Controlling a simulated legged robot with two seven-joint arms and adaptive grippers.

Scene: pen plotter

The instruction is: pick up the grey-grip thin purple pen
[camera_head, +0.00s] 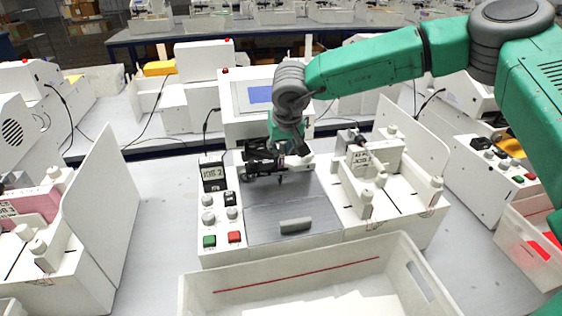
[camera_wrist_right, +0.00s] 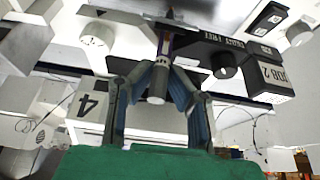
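The thin purple pen (camera_wrist_right: 165,43) stands in the wrist view with its purple shaft towards the top and a grey cylindrical grip (camera_wrist_right: 157,88) below. My right gripper (camera_wrist_right: 162,67) has both fingers drawn in on either side of the pen, with the tips appearing to touch it. In the head view my right gripper (camera_head: 263,162) is over the back of the plotter's grey plate (camera_head: 290,207); the pen is too small or hidden to make out there. My left gripper is in neither view.
The plotter has a button panel (camera_head: 220,222) at the left of the plate and a white carriage unit (camera_head: 375,165) at the right. A white bin (camera_head: 190,292) stands in front. A white screen box (camera_head: 232,122) is behind. Upright white panels flank the station.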

